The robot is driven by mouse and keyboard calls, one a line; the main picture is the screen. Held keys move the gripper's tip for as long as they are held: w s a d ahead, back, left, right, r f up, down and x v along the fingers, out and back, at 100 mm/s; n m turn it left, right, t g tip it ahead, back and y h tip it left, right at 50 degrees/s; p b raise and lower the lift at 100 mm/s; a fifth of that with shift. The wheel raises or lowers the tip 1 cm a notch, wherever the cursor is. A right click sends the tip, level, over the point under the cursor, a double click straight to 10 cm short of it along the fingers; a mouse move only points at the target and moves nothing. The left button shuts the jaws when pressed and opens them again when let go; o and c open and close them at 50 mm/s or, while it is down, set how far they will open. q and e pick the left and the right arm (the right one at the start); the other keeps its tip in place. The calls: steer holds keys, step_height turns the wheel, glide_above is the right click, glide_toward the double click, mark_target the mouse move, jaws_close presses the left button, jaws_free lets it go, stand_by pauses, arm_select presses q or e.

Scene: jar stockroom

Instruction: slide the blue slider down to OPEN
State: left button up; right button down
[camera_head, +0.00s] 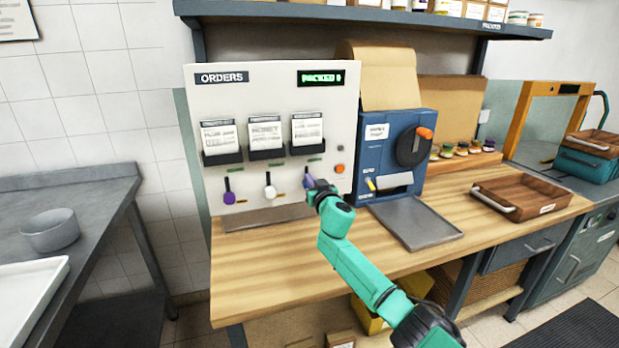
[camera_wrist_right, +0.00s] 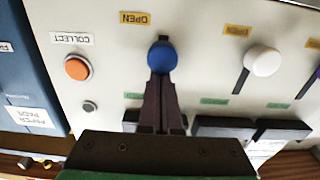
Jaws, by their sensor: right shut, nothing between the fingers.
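The blue slider knob (camera_wrist_right: 162,57) sits on the pale orders panel (camera_head: 200,110), partly hidden by my right gripper in the head view (camera_head: 309,181). In the upside-down wrist view, a short piece of dark slot shows between the knob and the yellow OPEN label (camera_wrist_right: 135,18). My right gripper (camera_wrist_right: 161,80) is shut and empty, its fingertips at the knob's edge away from OPEN; I cannot tell whether they touch. The fingers hide the rest of the slot. My left gripper is not in view.
A white knob (camera_head: 270,192) and a purple knob (camera_head: 229,198) stand left of the blue one. An orange COLLECT button (camera_wrist_right: 77,67) lies to its right on the panel. A blue machine (camera_head: 370,150) and grey tray (camera_head: 415,222) stand right of the panel.

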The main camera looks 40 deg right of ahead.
steer(key=p+v, duration=0.4)
steer(key=v, duration=0.6)
steer(key=shift+r, duration=0.3)
stand_by(0.4)
steer(key=shift+f, duration=0.1)
